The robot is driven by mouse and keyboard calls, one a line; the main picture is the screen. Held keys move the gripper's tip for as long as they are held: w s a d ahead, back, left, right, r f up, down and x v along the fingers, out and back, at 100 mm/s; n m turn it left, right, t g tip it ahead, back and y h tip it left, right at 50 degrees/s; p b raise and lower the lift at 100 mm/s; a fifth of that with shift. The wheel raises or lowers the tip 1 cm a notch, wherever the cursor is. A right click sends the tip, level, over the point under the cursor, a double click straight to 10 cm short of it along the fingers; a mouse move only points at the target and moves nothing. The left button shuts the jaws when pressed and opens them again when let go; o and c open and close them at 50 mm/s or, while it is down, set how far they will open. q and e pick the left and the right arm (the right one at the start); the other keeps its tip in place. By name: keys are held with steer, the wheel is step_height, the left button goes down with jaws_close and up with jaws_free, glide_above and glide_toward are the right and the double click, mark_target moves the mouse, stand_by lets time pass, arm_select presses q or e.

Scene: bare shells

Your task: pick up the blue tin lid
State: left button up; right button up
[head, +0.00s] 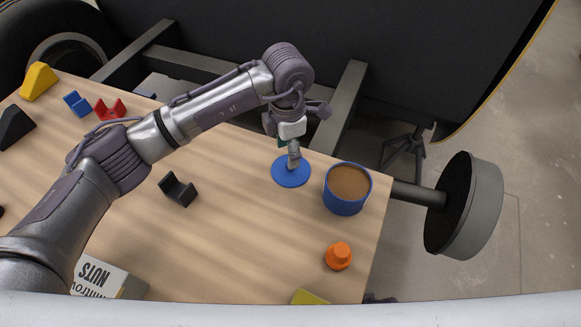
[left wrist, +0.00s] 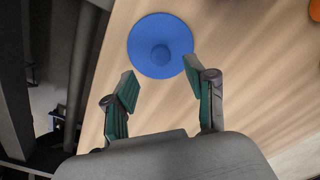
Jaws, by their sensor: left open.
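The blue tin lid (head: 291,172) is a flat round disc lying on the wooden table. In the left wrist view the lid (left wrist: 160,46) shows a smaller round raised part at its middle. My left gripper (head: 293,161) is over the lid in the head view and hides a little of its far part. In the left wrist view my left gripper (left wrist: 160,82) has its two green-padded fingers spread apart, with nothing between them, and the lid lies just beyond the fingertips. I cannot tell the height between fingers and lid. My right gripper is not in view.
A blue tin (head: 346,205) with brown contents stands right of the lid, near the table's (head: 240,240) right edge. An orange knobbed piece (head: 338,256) is nearer the front. A black cradle-shaped block (head: 178,190) lies to the left. Bare tabletop lies between them.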

arm_select(q)
steer(key=f, duration=0.5)
steer(key=shift+d+f, duration=0.1)
steer(key=shift+d, duration=0.2)
steer(key=c, duration=1.1)
